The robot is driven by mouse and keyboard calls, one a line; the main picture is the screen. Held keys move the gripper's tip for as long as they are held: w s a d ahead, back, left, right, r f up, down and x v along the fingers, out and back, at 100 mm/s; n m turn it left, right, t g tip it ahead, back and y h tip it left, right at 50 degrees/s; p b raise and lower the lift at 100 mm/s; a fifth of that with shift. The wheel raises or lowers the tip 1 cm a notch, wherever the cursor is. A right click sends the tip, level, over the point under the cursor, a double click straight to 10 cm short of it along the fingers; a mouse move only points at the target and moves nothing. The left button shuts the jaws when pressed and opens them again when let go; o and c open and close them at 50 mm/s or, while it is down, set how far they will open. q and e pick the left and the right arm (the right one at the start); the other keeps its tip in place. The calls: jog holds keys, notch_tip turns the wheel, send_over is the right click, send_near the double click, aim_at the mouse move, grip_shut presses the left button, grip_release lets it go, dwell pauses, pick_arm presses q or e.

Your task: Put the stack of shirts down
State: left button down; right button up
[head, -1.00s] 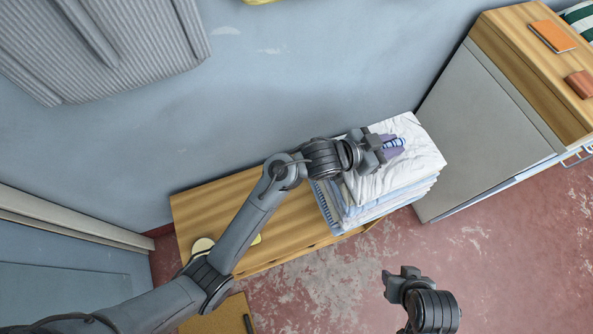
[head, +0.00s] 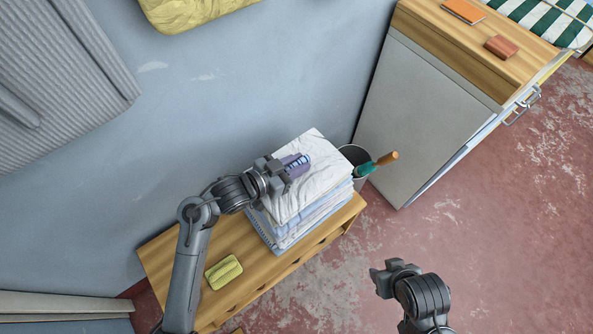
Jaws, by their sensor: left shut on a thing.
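The stack of shirts (head: 318,181) has a white top and white and pale blue folded layers. It is at the right part of the wooden bench (head: 258,270), against the blue wall. It looks level and close on the bench top, but its underside is hidden, so full contact cannot be told.
A dark bin (head: 355,155) holding a green item with an orange handle stands just right of the stack. A grey-sided cabinet (head: 420,110) stands farther right. A yellow-green sponge-like block (head: 223,272) lies on the bench left of the stack. The red floor in front is clear.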

aim_at(313, 196)
pick_arm(q)
jog(key=shift+f+b, duration=0.65)
jog(key=shift+f, duration=1.4)
jog(key=c, duration=0.9)
grip_release()
jog(key=shift+f, duration=0.1)
